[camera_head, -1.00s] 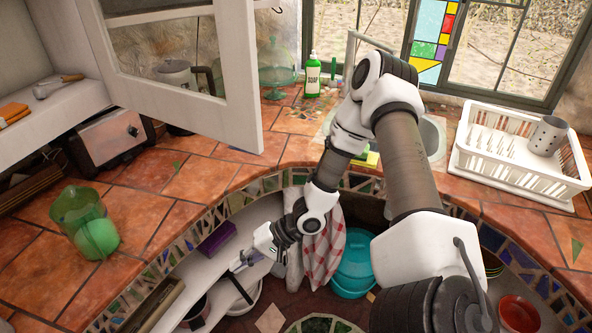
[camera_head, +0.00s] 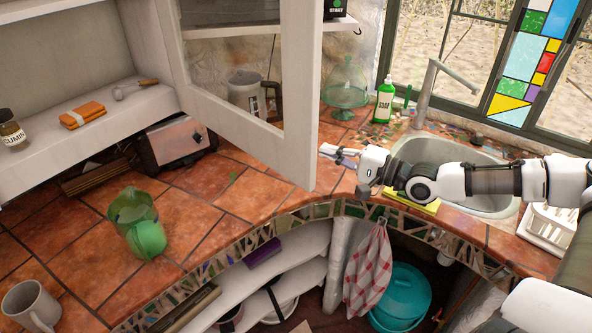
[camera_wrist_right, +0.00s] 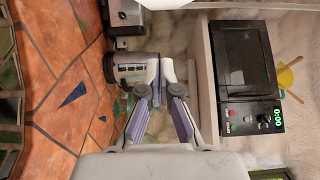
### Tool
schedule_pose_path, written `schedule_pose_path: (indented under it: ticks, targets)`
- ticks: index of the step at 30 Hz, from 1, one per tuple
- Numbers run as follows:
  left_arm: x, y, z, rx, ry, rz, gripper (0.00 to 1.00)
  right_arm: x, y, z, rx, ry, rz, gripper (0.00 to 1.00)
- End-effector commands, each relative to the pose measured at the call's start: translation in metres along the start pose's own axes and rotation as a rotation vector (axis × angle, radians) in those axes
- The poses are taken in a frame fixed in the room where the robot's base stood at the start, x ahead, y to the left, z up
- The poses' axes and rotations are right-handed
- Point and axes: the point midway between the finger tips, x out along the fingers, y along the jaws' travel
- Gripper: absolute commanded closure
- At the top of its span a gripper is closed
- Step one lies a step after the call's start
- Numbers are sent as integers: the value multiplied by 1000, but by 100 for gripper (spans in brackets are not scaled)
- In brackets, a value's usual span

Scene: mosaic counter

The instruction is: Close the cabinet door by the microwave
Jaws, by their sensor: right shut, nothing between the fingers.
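The cabinet door (camera_head: 302,100) is a white frame with a glass pane. It stands open, swung out over the counter. The microwave (camera_head: 336,8) shows only as a dark corner at the top in the head view; in the right wrist view (camera_wrist_right: 245,60) it is black with a green display. My right gripper (camera_head: 338,152) is shut and empty, above the counter just right of the door's lower free corner; I cannot tell whether they touch. It also shows in the right wrist view (camera_wrist_right: 163,75). My left gripper is not in view.
A green soap bottle (camera_head: 384,100), a glass dome (camera_head: 346,85) and the sink (camera_head: 445,155) lie behind or right of the gripper. A toaster (camera_head: 178,140), a green pitcher (camera_head: 138,222) and a mug (camera_head: 30,305) stand on the left counter.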

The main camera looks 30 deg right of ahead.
Motion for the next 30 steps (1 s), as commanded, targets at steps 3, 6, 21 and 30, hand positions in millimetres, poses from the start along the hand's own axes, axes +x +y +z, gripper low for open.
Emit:
schedule_pose_path:
  ticks: [3, 6, 21, 30]
  targets:
    - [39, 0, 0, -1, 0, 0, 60, 9, 12, 2, -5, -1, 1, 100]
    - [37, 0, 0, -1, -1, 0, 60, 17, 3, 0, -7, 1, 11, 100]
    - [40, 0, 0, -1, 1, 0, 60, 66, -2, 27, 1, -3, 5, 100]
    - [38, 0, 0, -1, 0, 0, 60, 69, 0, 40, -1, 2, 2, 100]
